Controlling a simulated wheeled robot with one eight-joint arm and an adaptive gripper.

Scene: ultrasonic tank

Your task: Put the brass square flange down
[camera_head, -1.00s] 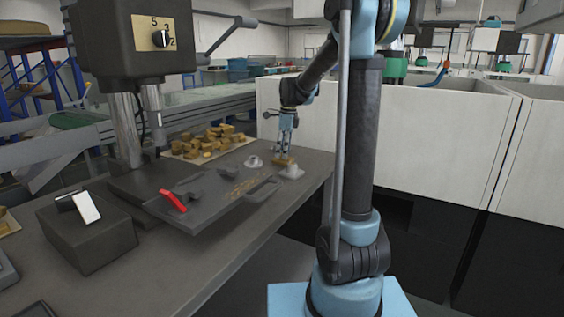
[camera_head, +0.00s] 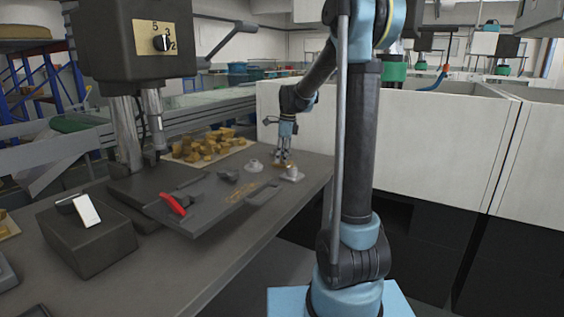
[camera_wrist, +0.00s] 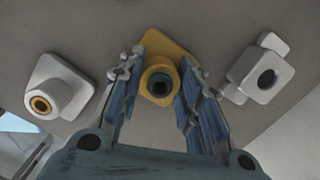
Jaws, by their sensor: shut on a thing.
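The brass square flange (camera_wrist: 176,50) is in the wrist view, with its round hub and dark bore between my fingers. My gripper (camera_wrist: 160,85) is shut on the hub, one blue finger on each side. In the head view my gripper (camera_head: 283,156) points down at the far right end of the bench, and the flange (camera_head: 282,165) shows as a small brass patch under it. The flange is at or just above the bench top; I cannot tell if it touches.
In the wrist view, a pale square flange (camera_wrist: 57,92) lies left and a pale block-shaped part (camera_wrist: 260,72) right, both close by. On the bench (camera_head: 200,243), a pile of brass parts (camera_head: 212,145) is behind and a dark machine plate (camera_head: 215,200) in front.

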